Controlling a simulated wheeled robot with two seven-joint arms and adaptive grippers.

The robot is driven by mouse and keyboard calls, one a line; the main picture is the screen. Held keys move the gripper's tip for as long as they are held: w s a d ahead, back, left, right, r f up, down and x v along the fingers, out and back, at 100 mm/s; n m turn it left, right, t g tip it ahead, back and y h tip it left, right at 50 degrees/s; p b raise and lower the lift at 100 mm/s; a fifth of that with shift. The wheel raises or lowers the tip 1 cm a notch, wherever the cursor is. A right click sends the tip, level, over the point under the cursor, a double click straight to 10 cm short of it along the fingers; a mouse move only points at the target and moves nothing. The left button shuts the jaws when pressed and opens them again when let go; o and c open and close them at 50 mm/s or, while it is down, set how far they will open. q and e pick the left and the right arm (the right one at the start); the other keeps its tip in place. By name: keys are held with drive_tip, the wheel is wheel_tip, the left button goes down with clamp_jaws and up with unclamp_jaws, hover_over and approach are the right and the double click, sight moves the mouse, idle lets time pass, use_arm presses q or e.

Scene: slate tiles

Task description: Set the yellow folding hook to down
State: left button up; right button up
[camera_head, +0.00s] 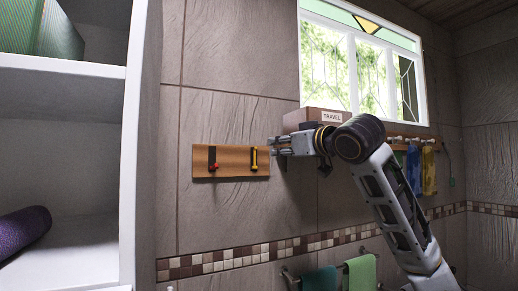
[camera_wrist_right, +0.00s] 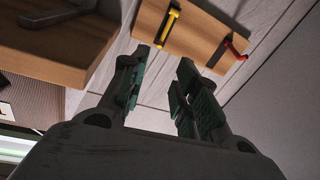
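A wooden board (camera_head: 233,165) on the tiled wall carries two hooks. The yellow folding hook (camera_head: 254,159) is at the board's right end, its yellow bar upright along its dark mount. In the right wrist view the yellow hook (camera_wrist_right: 168,26) also lies along its mount. The red hook (camera_head: 213,158) is at the left; in the right wrist view the red hook (camera_wrist_right: 236,47) sticks out from its mount. My right gripper (camera_head: 273,146) is just right of the yellow hook, apart from it. Its fingers (camera_wrist_right: 163,62) are spread and empty. My left gripper is out of view.
A box labelled TRAVEL (camera_head: 318,116) sits behind my right arm, below the window (camera_head: 355,65). A white shelf unit (camera_head: 128,150) with a purple roll (camera_head: 22,230) stands at the left. Towels (camera_head: 361,272) hang below the board.

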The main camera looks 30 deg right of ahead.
sight(257, 148)
drive_tip(key=w+p, duration=0.1)
drive_tip(key=w, duration=0.3)
drive_tip(key=w+p, duration=0.1)
drive_tip(key=w, duration=0.3)
drive_tip(key=w+a+p, duration=0.1)
drive_tip(key=w+p, duration=0.1)
drive_tip(key=w, duration=0.2)
drive_tip(key=shift+w, duration=0.3)
drive_tip(key=shift+c, duration=0.3)
clamp_jaws()
